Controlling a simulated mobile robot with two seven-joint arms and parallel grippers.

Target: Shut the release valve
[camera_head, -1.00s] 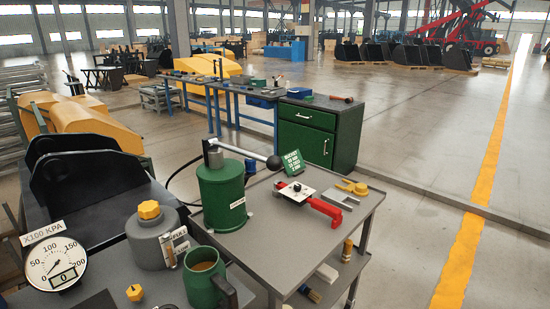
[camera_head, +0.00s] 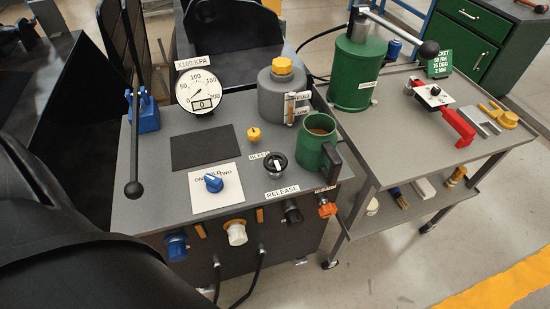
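The release valve (camera_head: 276,164) is a round black knob with a white pointer bar, on top of the grey console (camera_head: 160,205). The bar stands nearly upright in the picture, tilted slightly. A white label reading RELEASE (camera_head: 282,192) lies just in front of it. A round white gauge (camera_head: 202,90) marked X100 KPA stands at the back of the console, its needle near the low end of the scale. Neither gripper is in view. A large dark shape fills the lower left; I cannot tell for sure whether it is part of my arm.
A green mug (camera_head: 315,145) stands close right of the valve. A yellow knob (camera_head: 254,134), blue selector (camera_head: 213,183) and grey tank (camera_head: 280,97) are nearby. A black-knobbed lever (camera_head: 134,150) rises at left. A grey cart (camera_head: 385,140) holds a green cylinder (camera_head: 356,70) and red-handled tool (camera_head: 458,125).

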